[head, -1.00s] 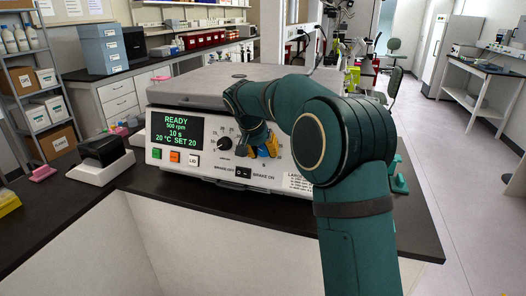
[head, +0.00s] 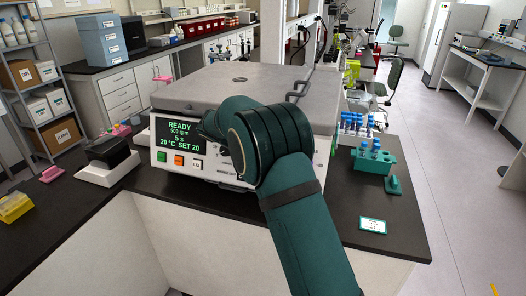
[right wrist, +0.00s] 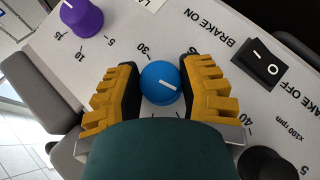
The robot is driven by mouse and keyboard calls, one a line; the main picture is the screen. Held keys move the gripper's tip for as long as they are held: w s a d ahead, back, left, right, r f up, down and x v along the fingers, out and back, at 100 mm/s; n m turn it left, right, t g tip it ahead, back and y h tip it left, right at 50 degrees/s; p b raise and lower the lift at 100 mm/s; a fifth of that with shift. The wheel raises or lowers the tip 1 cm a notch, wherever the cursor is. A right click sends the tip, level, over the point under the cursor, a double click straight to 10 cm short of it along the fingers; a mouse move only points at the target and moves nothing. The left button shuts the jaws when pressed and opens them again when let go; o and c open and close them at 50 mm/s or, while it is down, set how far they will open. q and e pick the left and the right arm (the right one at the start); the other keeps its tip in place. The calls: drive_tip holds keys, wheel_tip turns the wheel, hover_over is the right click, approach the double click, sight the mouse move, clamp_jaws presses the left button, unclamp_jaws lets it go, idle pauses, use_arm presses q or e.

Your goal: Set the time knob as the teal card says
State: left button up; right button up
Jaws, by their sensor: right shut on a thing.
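In the right wrist view my right gripper (right wrist: 160,76), with yellow fingers and dark pads, is shut on a round blue knob (right wrist: 162,84) with a white pointer line. A purple knob (right wrist: 82,16) is at the upper left and a black knob (right wrist: 264,163) at the lower right. In the head view my arm hides the gripper and the blue knob. The machine's display (head: 179,138) reads READY, 500 rpm, 5 s, 20 °C SET 20. The teal-edged card (head: 372,226) lies on the bench; its text is too small to read.
A black brake switch (right wrist: 262,62) is beside the blue knob. The display sits on the front of a grey-lidded machine (head: 240,86). A teal rack (head: 373,163) with blue-capped tubes stands to its right. The bench around the card is clear.

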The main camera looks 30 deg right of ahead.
drive_tip(key=shift+n+g+h+p, duration=0.3)
drive_tip(key=shift+n+h+p, duration=0.1)
drive_tip(key=shift+n+h, duration=0.15)
drive_tip(key=shift+f+h, duration=0.1)
drive_tip(key=shift+h, duration=0.15)
drive_tip(key=o, duration=1.2)
drive_tip(key=v, duration=1.2)
